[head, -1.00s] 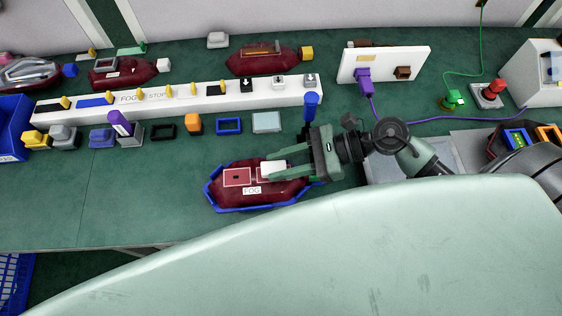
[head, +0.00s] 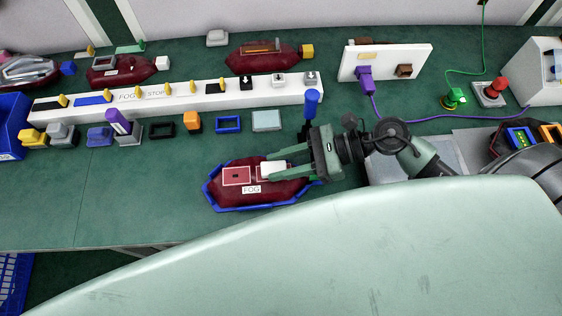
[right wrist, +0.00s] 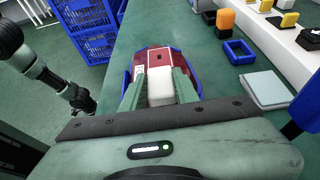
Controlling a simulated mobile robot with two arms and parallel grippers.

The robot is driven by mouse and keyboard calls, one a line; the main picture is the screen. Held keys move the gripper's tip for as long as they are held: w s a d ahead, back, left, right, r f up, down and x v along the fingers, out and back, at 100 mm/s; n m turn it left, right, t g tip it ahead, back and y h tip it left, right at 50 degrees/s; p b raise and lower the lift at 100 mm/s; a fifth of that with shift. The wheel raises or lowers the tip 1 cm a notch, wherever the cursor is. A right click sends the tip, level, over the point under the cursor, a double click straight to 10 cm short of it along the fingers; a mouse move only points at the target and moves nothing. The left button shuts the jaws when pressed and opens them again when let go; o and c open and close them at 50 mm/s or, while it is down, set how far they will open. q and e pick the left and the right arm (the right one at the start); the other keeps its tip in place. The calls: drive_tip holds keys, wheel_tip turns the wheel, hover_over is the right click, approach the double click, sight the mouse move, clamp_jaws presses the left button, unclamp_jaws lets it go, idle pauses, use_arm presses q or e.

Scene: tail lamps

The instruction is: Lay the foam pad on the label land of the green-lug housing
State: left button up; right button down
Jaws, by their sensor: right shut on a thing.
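A dark red housing (head: 290,190) lies in a blue tray (head: 212,199) at the middle front of the bench. It carries a white FOG label and two pale-outlined panels (head: 237,176); its lug is hidden, so I cannot see its colour. My right gripper (head: 274,170) is shut on a white block, seemingly the foam pad (head: 271,166), over the right-hand panel. In the right wrist view the pad (right wrist: 160,88) sits between the fingertips above the housing (right wrist: 158,57). I cannot tell whether it touches.
Other red housings stand behind, with white (head: 163,63), yellow (head: 307,52) and blue (head: 68,68) lugs. A long white rail (head: 200,98) has several small parts before it. A blue post (head: 311,103) stands close behind my right gripper. The bench left of the tray is clear.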

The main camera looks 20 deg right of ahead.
sight(285, 166)
drive_tip(key=shift+f+b, duration=0.3)
drive_tip(key=shift+f, duration=0.1)
drive_tip(key=c, duration=1)
unclamp_jaws()
drive_tip(key=b+v, duration=0.1)
drive_tip(key=v, duration=0.5)
drive_tip(key=shift+s+d+r, duration=0.1)
drive_tip(key=shift+d, duration=0.25)
drive_tip(key=shift+s+d+r, duration=0.1)
drive_tip(key=shift+d+r, duration=0.2)
drive_tip(key=shift+d, duration=0.15)
